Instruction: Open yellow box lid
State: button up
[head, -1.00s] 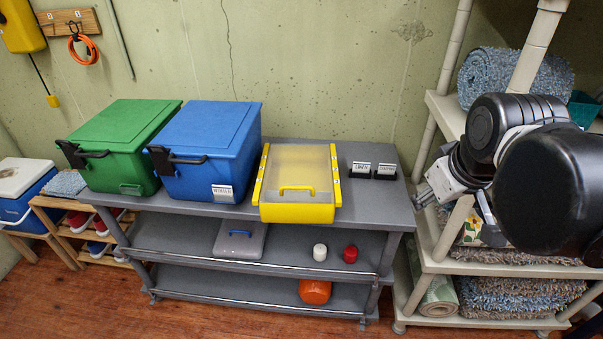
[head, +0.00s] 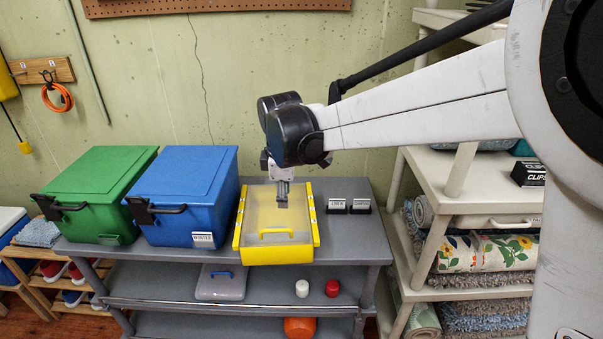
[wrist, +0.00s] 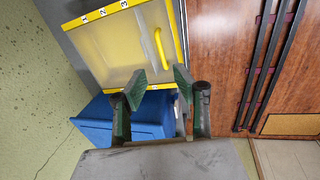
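The yellow box (head: 276,250) stands on the grey shelf unit's top. Its translucent lid (head: 262,208) with yellow side strips is down, and a yellow handle (head: 276,233) shows at the front. My gripper (head: 282,200) points downward above the lid; the head view does not settle whether it touches. In the wrist view my gripper (wrist: 158,85) has its two green-padded fingers spread apart with nothing between them. That view also shows the translucent lid (wrist: 115,50) and the yellow handle (wrist: 160,48) beyond the fingertips.
A blue box (head: 185,200) and a green box (head: 100,195) stand to the left on the shelf top (head: 345,245). A cream shelving rack (head: 450,175) stands farther right.

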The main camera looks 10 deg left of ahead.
aim_at(277, 230)
jog(key=shift+n, duration=0.6)
jog(key=a+x, duration=0.1)
jog(key=x, duration=0.9)
jog(key=a+x, duration=0.1)
jog(key=x, duration=0.4)
jog(key=shift+a+f, duration=0.1)
jog(key=shift+a, duration=0.25)
jog(key=shift+c, duration=0.2)
grip_shut()
